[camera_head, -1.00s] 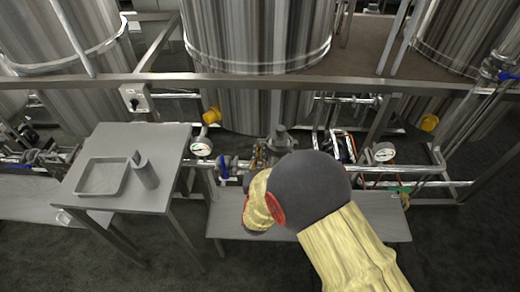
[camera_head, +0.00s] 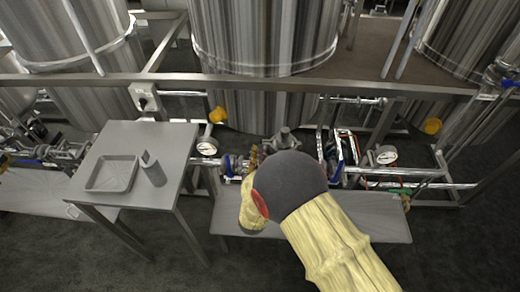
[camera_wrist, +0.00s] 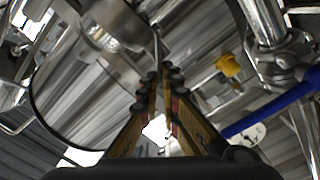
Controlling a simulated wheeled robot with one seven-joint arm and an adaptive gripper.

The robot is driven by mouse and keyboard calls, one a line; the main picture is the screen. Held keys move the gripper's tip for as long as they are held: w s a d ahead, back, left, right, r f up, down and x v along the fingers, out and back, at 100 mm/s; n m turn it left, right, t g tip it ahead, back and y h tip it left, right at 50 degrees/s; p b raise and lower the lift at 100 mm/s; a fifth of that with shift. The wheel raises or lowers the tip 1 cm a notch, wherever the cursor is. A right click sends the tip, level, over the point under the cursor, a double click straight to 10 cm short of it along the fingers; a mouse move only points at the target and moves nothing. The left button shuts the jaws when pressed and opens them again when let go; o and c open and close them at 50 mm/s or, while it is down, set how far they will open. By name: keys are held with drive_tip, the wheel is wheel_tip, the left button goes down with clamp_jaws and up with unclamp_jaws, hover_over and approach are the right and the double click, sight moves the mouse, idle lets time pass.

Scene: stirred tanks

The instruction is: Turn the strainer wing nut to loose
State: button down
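In the head view the strainer (camera_head: 284,138) is a grey metal fitting on the pipework in front of the middle tank, and my dark wrist and yellow arm cover its lower part. A blurred metal body (camera_wrist: 110,28) lies just beyond to the left.
A grey side table (camera_head: 168,185) with a shallow tray (camera_head: 112,188) and a small holder (camera_head: 152,170) stands left. A low bench (camera_head: 385,218) runs under my arm. Gauges (camera_head: 207,146) and pipes crowd both sides. In the wrist view a blue handle (camera_wrist: 270,117) is close right.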

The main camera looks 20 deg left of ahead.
drive_tip(key=shift+s+a+f+n+p, duration=0.1)
drive_tip(key=shift+f+n+p, duration=0.25)
drive_tip(key=shift+n, duration=0.9)
drive_tip(key=shift+w+a+f+n+p, duration=0.1)
drive_tip(key=shift+f+n+p, duration=0.25)
drive_tip(key=shift+n, duration=0.85)
drive_tip(key=shift+s+a+f+n+p, duration=0.15)
drive_tip(key=shift+n+p, duration=0.3)
drive_tip(key=shift+n, duration=0.8)
drive_tip(key=shift+f, duration=0.1)
drive_tip(key=c, duration=2.3)
unclamp_jaws()
drive_tip(key=v, duration=1.2)
